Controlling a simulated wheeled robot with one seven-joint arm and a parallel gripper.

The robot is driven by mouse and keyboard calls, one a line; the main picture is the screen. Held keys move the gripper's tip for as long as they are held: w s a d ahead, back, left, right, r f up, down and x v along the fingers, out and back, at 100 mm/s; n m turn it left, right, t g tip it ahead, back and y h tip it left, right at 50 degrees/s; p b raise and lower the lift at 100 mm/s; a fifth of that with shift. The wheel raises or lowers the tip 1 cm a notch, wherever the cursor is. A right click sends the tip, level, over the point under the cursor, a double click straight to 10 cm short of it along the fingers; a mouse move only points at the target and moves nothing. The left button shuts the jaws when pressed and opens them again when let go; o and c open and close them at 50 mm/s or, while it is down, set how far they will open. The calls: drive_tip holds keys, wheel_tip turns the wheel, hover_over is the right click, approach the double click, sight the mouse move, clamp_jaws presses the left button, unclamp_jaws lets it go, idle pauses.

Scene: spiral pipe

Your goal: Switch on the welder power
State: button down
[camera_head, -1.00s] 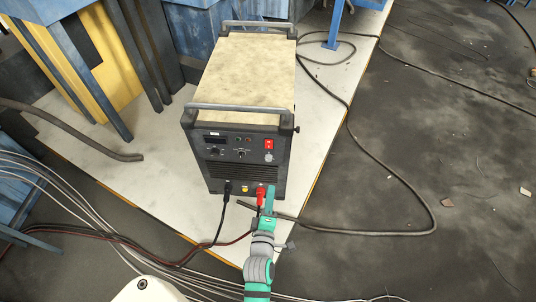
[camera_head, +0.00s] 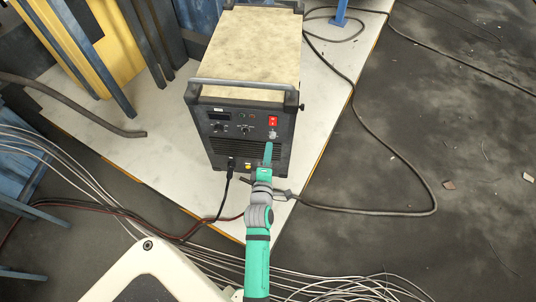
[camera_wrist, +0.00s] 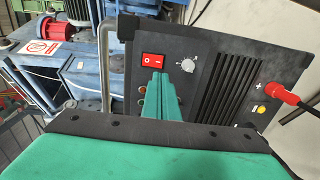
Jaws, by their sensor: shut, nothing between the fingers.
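The welder (camera_head: 248,75) is a black box with a beige top, standing on a pale floor panel. Its red power switch (camera_head: 272,121) sits at the upper right of the front panel, with a knob just below it. In the wrist view the red rocker switch (camera_wrist: 152,61) shows white 0 and I marks; its lower edge is close to my fingertips. My gripper (camera_head: 268,147) is shut and empty, in front of the panel just below the switch and knob. In the wrist view the gripper (camera_wrist: 157,78) partly covers the panel; contact cannot be told.
A red cable plug (camera_wrist: 281,93) sits in the welder's front, and a black plug (camera_head: 231,164) is at its lower left. Cables (camera_head: 350,205) run over the floor around the welder. Blue and yellow steel structures (camera_head: 88,40) stand at the left. The dark floor at right is mostly open.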

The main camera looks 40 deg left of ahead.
sight(273, 125)
drive_tip(key=x, duration=0.9)
drive_tip(key=shift+w+a, duration=0.2)
drive_tip(key=shift+w, duration=0.05)
drive_tip(key=shift+w+a+f, duration=0.1)
drive_tip(key=shift+w, duration=0.05)
drive_tip(key=shift+s+d+f, duration=0.15)
drive_tip(key=shift+s+d, duration=0.15)
drive_tip(key=shift+d, duration=0.05)
drive_tip(key=f+v, duration=0.3)
drive_tip(key=v, duration=1)
drive_tip(key=shift+s, duration=0.15)
